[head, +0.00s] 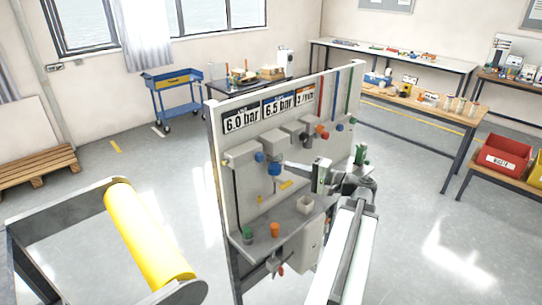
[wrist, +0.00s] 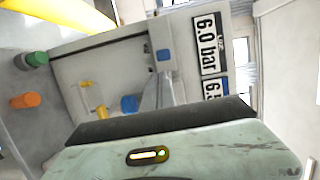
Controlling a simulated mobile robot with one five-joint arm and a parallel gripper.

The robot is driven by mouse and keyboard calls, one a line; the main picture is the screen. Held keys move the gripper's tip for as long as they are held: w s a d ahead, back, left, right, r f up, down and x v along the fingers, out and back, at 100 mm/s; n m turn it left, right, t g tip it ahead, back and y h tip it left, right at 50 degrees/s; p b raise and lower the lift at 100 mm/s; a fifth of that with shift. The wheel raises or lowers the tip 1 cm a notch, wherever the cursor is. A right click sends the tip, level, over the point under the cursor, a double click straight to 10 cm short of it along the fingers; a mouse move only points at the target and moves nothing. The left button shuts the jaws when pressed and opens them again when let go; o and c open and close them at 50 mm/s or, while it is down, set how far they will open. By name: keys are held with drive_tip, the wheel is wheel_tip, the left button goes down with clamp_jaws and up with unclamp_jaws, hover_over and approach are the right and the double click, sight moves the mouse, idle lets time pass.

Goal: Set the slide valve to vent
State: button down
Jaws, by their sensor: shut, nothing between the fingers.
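The white panel board (head: 226,190) stands upright in the middle of the head view, carrying several grey units with coloured knobs. I cannot tell for certain which fitting is the slide valve. Two blue knobs (head: 274,169) sit on the left of the panel, with a small yellow part (head: 286,185) below and right of them. In the wrist view a blue knob (wrist: 129,103) and a yellow part (wrist: 87,84) show near my fingers. My gripper (head: 284,164) is shut and empty, in front of the panel beside the blue knobs. Whether it touches anything is unclear.
Pressure signs (head: 278,104) line the panel's top. A shelf (head: 262,240) below holds green and orange pieces (head: 275,230). Floor between is open.

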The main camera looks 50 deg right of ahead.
sight(259, 157)
drive_tip(key=shift+s+d+r+t, duration=0.3)
drive_tip(key=shift+s+d+r, duration=0.15)
drive_tip(key=shift+s+d, duration=0.15)
drive_tip(key=shift+w, duration=0.1)
drive_tip(key=w+a, duration=0.2)
drive_tip(key=w, duration=0.7)
drive_tip(key=shift+w, duration=0.4)
drive_tip(key=shift+d+m+h, duration=0.1)
drive_tip(key=shift+m+h, duration=0.2)
